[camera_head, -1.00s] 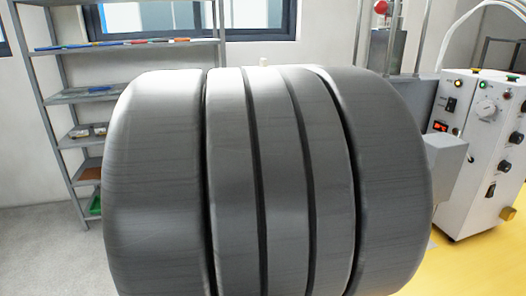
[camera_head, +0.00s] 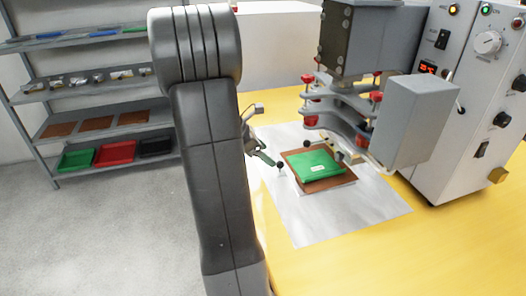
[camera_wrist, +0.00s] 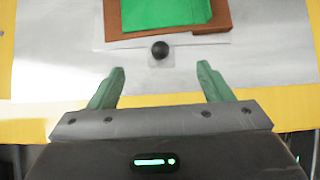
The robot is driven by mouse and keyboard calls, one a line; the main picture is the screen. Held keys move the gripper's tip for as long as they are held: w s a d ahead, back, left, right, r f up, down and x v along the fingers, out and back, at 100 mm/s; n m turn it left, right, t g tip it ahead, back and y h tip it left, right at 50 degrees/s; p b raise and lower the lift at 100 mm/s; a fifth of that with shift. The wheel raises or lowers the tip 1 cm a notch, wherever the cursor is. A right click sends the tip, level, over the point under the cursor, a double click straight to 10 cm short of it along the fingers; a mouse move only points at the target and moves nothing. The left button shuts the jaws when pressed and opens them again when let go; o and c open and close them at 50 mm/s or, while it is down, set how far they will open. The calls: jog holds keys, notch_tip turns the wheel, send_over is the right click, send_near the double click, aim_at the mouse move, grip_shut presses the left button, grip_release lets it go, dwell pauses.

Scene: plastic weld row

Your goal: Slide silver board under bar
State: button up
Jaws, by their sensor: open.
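A thin silver board (camera_head: 338,188) lies on a large grey sheet (camera_head: 380,205) on the yellow table. Only its edge shows under a brown board (camera_head: 343,182) that carries a green packet (camera_head: 315,165). A black ball knob (camera_head: 279,165) stands at the near-left side; in the wrist view the knob (camera_wrist: 160,50) sits on a small clear tab just beyond my gripper. The bar of the press (camera_head: 345,105) is beyond the boards, partly hidden by the press parts. My gripper (camera_wrist: 160,70) is open and empty, its green fingers spread either side of the knob's line, not around it.
A grey control box (camera_head: 470,110) stands right of the press. A grey press block (camera_head: 413,122) overhangs the right of the sheet. Shelves with trays (camera_head: 115,152) stand at the left. The front of the sheet is clear.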

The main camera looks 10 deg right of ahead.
aim_at(280, 163)
jog(key=b+x, duration=0.3)
jog(key=x, duration=0.1)
jog(key=shift+d+f, duration=0.15)
jog(key=shift+f, duration=0.25)
jog(key=shift+b+x, duration=0.65)
jog(key=shift+x, duration=1.3)
jog(key=shift+r, duration=0.1)
jog(key=c, duration=1.5)
jog(key=shift+w+p, duration=0.4)
jog(key=shift+p, duration=0.15)
